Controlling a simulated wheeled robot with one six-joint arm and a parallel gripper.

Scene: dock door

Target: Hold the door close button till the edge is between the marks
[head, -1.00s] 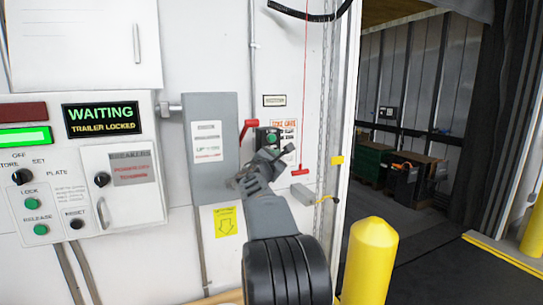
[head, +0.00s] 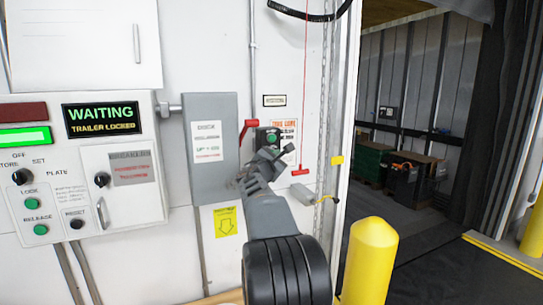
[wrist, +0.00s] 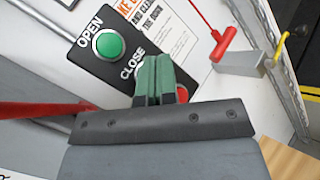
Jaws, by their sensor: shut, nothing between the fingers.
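The dark door button box (head: 262,135) is on the white wall, with a green OPEN button that shows clearly in the wrist view (wrist: 108,43). Below it is the CLOSE label (wrist: 132,64), and a sliver of a red button (wrist: 182,93) shows beside my fingers. My gripper (wrist: 154,75) is shut and empty, its green fingertips over the CLOSE button's place and hiding most of it. I cannot tell whether they touch or press it. In the head view my gripper (head: 270,158) covers the lower box. A yellow mark (head: 337,160) is on the door frame; the door's edge is not in view.
A red pull handle (head: 300,170) hangs on a cord right of the box. A red lever (head: 247,126) on a grey cabinet (head: 212,150) is to the left. A yellow bollard (head: 369,262) stands in front. The doorway at right is open onto a trailer.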

